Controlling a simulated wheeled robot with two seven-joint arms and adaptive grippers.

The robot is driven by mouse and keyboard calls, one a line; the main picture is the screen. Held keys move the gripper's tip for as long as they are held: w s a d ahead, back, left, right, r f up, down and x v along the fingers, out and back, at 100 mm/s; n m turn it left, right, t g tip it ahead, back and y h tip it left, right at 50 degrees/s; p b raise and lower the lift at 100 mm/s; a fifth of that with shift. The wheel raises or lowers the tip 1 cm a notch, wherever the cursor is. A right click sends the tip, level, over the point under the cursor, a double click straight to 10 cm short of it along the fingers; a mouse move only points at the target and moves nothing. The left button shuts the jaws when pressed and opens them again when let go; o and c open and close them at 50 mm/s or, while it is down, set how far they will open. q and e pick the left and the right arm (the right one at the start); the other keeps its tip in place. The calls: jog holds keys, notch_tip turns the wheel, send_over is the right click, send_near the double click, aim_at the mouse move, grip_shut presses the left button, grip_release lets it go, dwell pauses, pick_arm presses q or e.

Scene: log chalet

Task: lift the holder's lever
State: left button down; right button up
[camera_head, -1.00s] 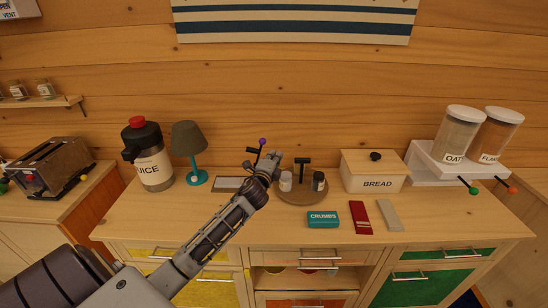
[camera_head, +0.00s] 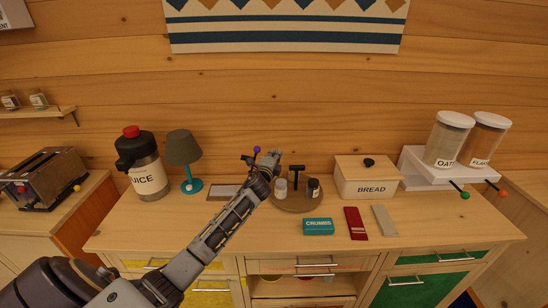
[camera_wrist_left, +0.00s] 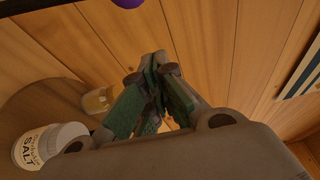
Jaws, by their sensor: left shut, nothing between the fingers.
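A purple ball knob (camera_head: 257,149) on a dark stem, which looks like the holder's lever, stands up behind my left arm near the back of the counter. The holder's body is mostly hidden by my arm; a flat grey-framed piece (camera_head: 225,191) shows left of it. My left gripper (camera_head: 273,157) is shut and empty, just right of the knob and slightly lower in the head view. In the left wrist view the green-padded fingers (camera_wrist_left: 155,70) come together with nothing between them, and the purple knob (camera_wrist_left: 128,2) shows at the top edge. My right gripper is not in view.
A round wooden tray (camera_head: 298,207) with a salt jar (camera_head: 281,188), a dark-labelled jar (camera_head: 314,188) and a T-shaped handle stands close right of my gripper. A lamp (camera_head: 184,152) and juice jug (camera_head: 143,170) stand left. The bread box (camera_head: 367,182) stands right.

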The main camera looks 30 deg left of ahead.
pick_arm(q)
jog(key=shift+s+a+r+p, duration=0.1)
jog(key=shift+s+a+p, duration=0.15)
jog(key=shift+a, duration=0.35)
jog(key=shift+s+a+p, duration=0.25)
jog(key=shift+a+p, duration=0.05)
jog(key=shift+a, duration=0.25)
jog(key=shift+s+a+r+p, duration=0.1)
jog(key=shift+s+a+p, duration=0.15)
jog(key=shift+a, duration=0.35)
jog(key=shift+s+a+r+n+t+b, duration=0.2)
jog(key=shift+a+n+b, duration=0.1)
jog(key=shift+n+b, duration=0.2)
jog(key=shift+s+a+r+n+t+b, duration=0.1)
jog(key=shift+s+a+n+b, duration=0.15)
jog(key=shift+n+b, duration=0.2)
jog(key=shift+w, duration=0.15)
